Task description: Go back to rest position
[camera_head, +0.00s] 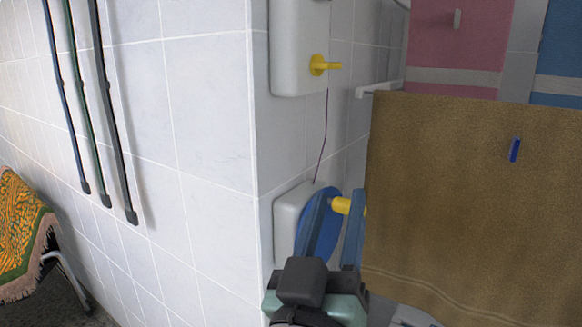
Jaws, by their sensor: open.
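My gripper (341,193) is at the bottom centre, its two blue fingers pointing up and spread apart. It is empty as far as I can see. I cannot tell whether a finger touches the knob. A brown towel (465,200) hangs just right of the gripper, close to the right finger.
The tiled wall corner (251,150) stands left of the gripper. An upper white box (296,45) has a yellow tap (322,65). Pink (455,40) and blue (560,55) towels hang behind. Dark poles (88,100) and a patterned cloth (20,235) are at left.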

